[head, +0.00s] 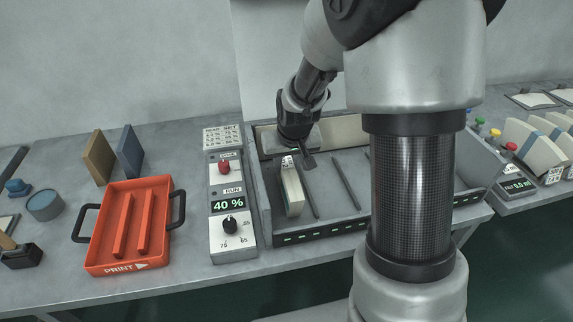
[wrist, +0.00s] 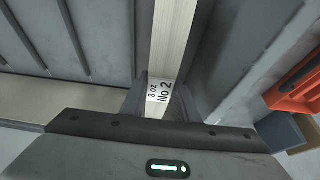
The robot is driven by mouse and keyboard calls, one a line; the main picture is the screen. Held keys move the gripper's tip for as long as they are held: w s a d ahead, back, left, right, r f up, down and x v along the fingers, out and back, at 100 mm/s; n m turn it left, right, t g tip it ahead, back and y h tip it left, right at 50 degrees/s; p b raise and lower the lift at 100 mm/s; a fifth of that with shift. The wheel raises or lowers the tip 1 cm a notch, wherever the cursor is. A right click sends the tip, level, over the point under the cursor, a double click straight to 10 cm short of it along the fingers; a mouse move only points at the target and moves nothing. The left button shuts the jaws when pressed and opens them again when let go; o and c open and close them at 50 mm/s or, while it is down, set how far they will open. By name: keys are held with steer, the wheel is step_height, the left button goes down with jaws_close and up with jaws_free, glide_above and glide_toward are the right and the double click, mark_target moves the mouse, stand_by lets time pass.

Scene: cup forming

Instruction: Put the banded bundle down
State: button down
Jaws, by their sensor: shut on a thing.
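The banded bundle (head: 292,192) is a narrow cream stack standing on edge in the leftmost slot of the grey divided tray (head: 336,228). Its white band reads "8 oz No 2" in the wrist view (wrist: 160,91). My gripper (head: 296,160) is shut on the bundle's far end, with one finger on each side of the band. In the wrist view the bundle (wrist: 174,38) runs away between the fingertips (wrist: 161,98). I cannot tell whether its underside touches the tray floor.
Thin dividers (head: 346,182) split the tray; the slots visible to the right look empty. A control panel (head: 230,200) showing "40 %" stands close on the left. An orange PRINT tray (head: 128,225) lies beyond it. Several blue-banded stacks (head: 532,143) stand at far right.

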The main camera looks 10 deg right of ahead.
steer(key=c, duration=1.4)
jaws_free()
steer(key=shift+f, duration=0.1)
steer(key=shift+o, duration=0.2)
